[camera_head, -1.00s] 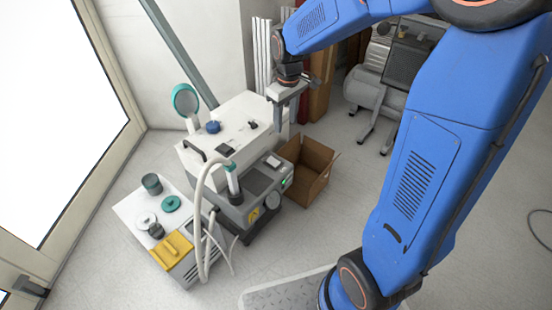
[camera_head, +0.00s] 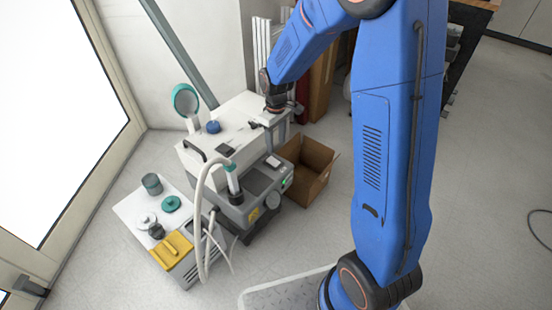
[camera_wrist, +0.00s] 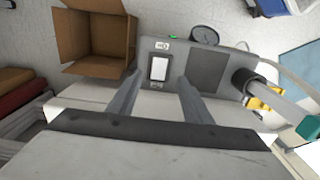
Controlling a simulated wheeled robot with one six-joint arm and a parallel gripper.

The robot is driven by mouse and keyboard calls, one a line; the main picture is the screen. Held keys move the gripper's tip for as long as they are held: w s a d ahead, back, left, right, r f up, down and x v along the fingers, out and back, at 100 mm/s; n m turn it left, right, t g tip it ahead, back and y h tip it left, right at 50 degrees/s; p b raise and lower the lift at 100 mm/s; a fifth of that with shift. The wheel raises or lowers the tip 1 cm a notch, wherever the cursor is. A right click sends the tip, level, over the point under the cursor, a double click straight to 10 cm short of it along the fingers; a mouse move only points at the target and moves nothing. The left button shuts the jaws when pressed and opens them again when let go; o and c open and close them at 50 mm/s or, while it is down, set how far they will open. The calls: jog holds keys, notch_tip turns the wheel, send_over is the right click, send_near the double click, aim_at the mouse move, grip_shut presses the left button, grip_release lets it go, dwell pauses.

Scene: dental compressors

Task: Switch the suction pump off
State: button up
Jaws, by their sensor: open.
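The suction pump (camera_head: 238,208) is a grey unit with a pale hose, standing in front of a white cabinet. On its top is a white rocker switch (camera_head: 273,161), which shows in a dark frame in the wrist view (camera_wrist: 158,68). A green light (camera_wrist: 173,37) shows on the pump near the switch. My gripper (camera_wrist: 160,77) is open and empty, its two fingers on either side of the switch in the wrist view. In the head view my gripper (camera_head: 277,147) is just behind the switch. I cannot tell its exact height above the panel.
An open cardboard box (camera_head: 311,170) stands right beside the pump. The white cabinet (camera_head: 190,157) is behind it. A pale hose (camera_head: 203,215) rises on the pump's left. A low white unit (camera_head: 130,207) with jars and a yellow cloth (camera_head: 171,250) is at left. The floor at right is open.

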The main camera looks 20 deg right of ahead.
aim_at(276, 163)
notch_tip(276, 163, down, 10)
jog(key=shift+r, duration=0.25)
jog(key=shift+c, duration=0.3)
